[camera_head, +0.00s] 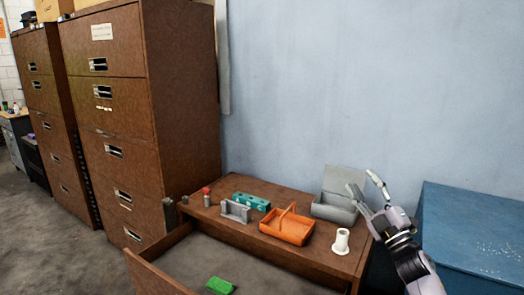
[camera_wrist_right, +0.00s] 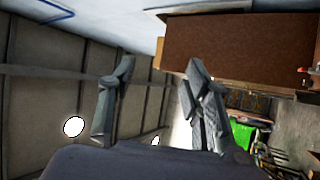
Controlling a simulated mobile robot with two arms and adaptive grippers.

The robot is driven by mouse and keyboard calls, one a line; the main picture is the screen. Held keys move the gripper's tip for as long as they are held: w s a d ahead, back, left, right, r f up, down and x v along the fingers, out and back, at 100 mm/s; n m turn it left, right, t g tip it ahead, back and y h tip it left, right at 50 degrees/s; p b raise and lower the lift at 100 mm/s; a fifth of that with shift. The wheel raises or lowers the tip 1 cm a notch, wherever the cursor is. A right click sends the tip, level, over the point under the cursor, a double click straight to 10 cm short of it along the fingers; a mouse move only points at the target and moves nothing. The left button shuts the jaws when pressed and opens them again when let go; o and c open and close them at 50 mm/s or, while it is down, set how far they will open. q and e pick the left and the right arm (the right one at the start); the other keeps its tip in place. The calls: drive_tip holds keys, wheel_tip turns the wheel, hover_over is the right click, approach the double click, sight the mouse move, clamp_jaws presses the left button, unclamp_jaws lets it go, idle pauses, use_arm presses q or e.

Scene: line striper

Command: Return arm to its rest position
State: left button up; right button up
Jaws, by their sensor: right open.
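My right gripper (camera_head: 367,190) is raised near the right end of the brown desk (camera_head: 345,268), in front of the blue wall. Its fingers are spread and nothing is between them. In the right wrist view the two fingers of my right gripper (camera_wrist_right: 155,100) stand apart, with the room's wall and ceiling behind them. My left arm and gripper are not in view.
On the desk are an orange basket (camera_head: 284,232), a grey open box (camera_head: 333,211), a white spool (camera_head: 341,241), a teal block (camera_head: 251,201) and a grey holder (camera_head: 235,211). Brown cabinets (camera_head: 185,100) stand left, a blue chest (camera_head: 470,235) right.

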drive_tip(key=w+d+f+m+g+h, duration=0.35)
drive_tip(key=d+f+m+h, duration=0.6)
drive_tip(key=m, duration=0.55)
drive_tip(key=s+a+f+g, duration=0.15)
drive_tip(key=s+f, duration=0.25)
drive_tip(key=f, duration=0.9)
drive_tip(key=s+a+f+g, duration=0.1)
drive_tip(key=s+f+g, duration=0.3)
drive_tip(key=f, duration=0.8)
drive_tip(key=s+a+f+g, duration=0.15)
drive_tip(key=s+f, duration=0.35)
drive_tip(key=f, duration=0.8)
drive_tip(key=s+a+f+g, duration=0.2)
drive_tip(key=s+f+g, duration=0.1)
drive_tip(key=s+f, duration=0.85)
drive_tip(key=s+a+f+g, duration=0.2)
drive_tip(key=s+f, duration=0.8)
drive_tip(key=s, duration=0.3)
drive_tip(key=s+a+f+g, duration=0.1)
drive_tip(key=s+f+g, duration=0.1)
drive_tip(key=s, duration=0.8)
drive_tip(key=s+a+f+g, duration=0.1)
drive_tip(key=s+a+f, duration=0.1)
drive_tip(key=s, duration=0.8)
drive_tip(key=s+a+f+g, duration=0.1)
drive_tip(key=s+f, duration=0.3)
drive_tip(key=s, duration=0.6)
drive_tip(key=shift+a+f+g, duration=0.2)
drive_tip(key=shift+a+g, duration=0.15)
drive_tip(key=shift+g, duration=0.5)
